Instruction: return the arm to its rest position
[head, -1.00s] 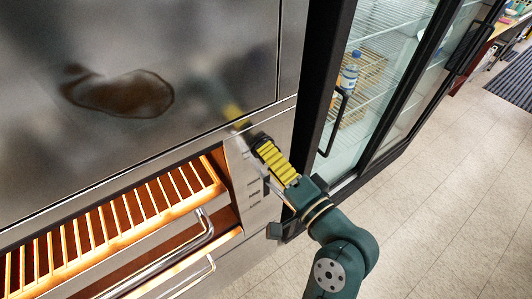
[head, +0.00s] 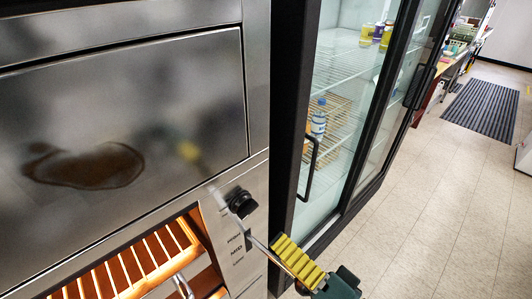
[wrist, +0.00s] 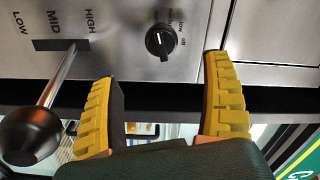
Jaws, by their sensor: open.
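My gripper (head: 284,243) is open and empty, at the bottom of the head view, off the steel panel's lower right. One yellow ribbed finger shows there; in the wrist view both fingers (wrist: 163,76) are spread wide. A black rotary dial (wrist: 163,41) lies ahead between the fingertips; the dial also shows in the head view (head: 241,203). My arm is mostly out of the head view.
A steel cabinet (head: 120,60) with a brown stain stands left, above a lit wire rack (head: 130,268). A glass-door fridge (head: 345,100) with a black handle (head: 308,168) stands just behind my gripper. Open tiled floor (head: 430,220) lies right, with a striped mat (head: 482,105) beyond.

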